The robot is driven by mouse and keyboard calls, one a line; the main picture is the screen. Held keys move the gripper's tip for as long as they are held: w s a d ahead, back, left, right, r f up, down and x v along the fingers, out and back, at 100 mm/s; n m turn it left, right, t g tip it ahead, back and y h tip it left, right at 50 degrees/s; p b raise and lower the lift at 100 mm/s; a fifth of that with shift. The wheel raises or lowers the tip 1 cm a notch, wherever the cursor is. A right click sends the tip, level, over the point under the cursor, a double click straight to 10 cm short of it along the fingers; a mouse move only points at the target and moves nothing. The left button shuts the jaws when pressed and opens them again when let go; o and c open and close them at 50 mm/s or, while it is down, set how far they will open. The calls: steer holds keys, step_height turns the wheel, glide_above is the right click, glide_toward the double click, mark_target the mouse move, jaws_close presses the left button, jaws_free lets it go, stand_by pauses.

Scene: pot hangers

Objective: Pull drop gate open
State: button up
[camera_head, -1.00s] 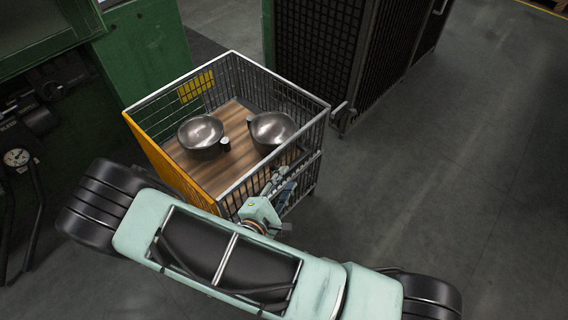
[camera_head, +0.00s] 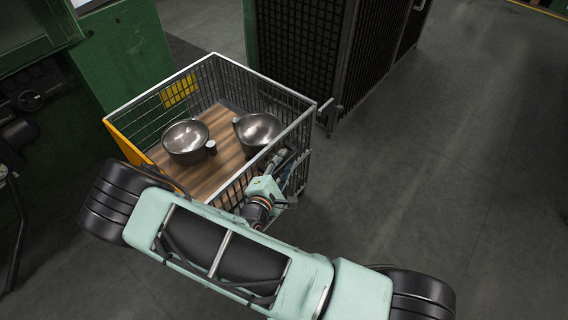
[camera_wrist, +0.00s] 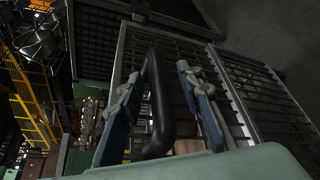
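A wire-sided crate (camera_head: 216,57) with a wooden floor stands in the head view. Its near-right grille side (camera_head: 232,190) is still up, and my gripper (camera_head: 283,164) is at that side's right part, largely hidden by my wrist. In the wrist view, my gripper (camera_wrist: 158,76) has its blue fingers apart. A black bent bar (camera_wrist: 157,105) passes between them, with gaps on both sides. I cannot tell whether this bar belongs to the gate. Wire mesh (camera_wrist: 180,52) fills the view behind the fingers.
Two metal bowl-shaped pots (camera_head: 186,140) (camera_head: 257,130) lie in the crate. A yellow panel (camera_head: 125,147) is on its left side. A dark mesh cabinet (camera_head: 298,45) stands close behind, green machinery (camera_head: 130,55) at left. The floor (camera_head: 450,170) at right is clear.

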jaws_close()
stand_by(0.5)
